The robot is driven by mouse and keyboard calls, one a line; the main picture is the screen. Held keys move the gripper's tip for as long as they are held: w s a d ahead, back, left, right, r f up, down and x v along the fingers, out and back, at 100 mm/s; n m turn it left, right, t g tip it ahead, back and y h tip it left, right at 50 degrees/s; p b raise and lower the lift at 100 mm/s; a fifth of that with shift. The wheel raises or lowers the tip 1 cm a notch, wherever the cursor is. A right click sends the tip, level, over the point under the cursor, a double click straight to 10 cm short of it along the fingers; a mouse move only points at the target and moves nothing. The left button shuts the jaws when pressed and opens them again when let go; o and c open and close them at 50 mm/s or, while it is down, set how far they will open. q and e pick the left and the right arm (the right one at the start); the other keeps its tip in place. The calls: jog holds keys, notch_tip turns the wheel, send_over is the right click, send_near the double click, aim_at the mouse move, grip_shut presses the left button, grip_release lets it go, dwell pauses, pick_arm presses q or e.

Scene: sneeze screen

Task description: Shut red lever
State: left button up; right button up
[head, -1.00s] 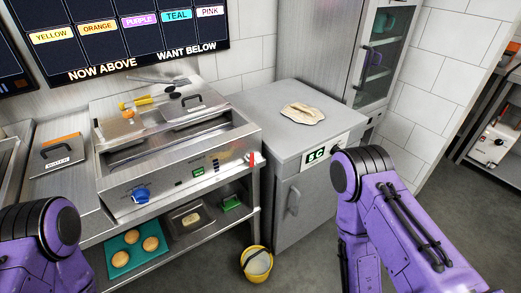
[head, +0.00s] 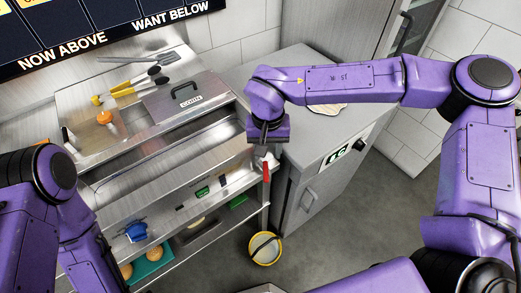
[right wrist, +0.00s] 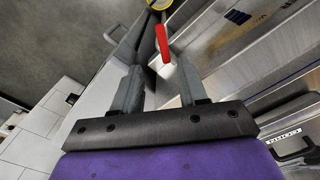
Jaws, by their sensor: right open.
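The red lever (head: 266,171) stands upright at the right end of the steel counter unit's front panel. In the right wrist view the red lever (right wrist: 162,43) shows ahead of the fingers, on a pale mount. My right gripper (head: 268,148) hangs just above and behind the lever in the head view. Its two fingers (right wrist: 160,85) are apart in the wrist view, with nothing between them. It appears clear of the lever. My left arm shows at the lower left of the head view, but its gripper is out of frame.
The steel counter unit (head: 160,160) has a blue knob (head: 136,231) and a green display on its front. A lidded pan (head: 185,104) and utensils lie behind. A grey cabinet (head: 310,190) stands right. A yellow bucket (head: 265,248) is on the floor below.

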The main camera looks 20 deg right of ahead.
send_over(266, 174)
jog(key=f, duration=0.3)
jog(key=f+p, duration=0.1)
jog(key=shift+s+f, duration=0.2)
jog(key=shift+s, duration=0.05)
jog(key=f, duration=0.4)
jog(key=shift+w+f, duration=0.25)
jog(key=shift+w, duration=0.05)
jog(key=shift+s+f, duration=0.1)
jog(key=shift+f, duration=0.25)
grip_shut()
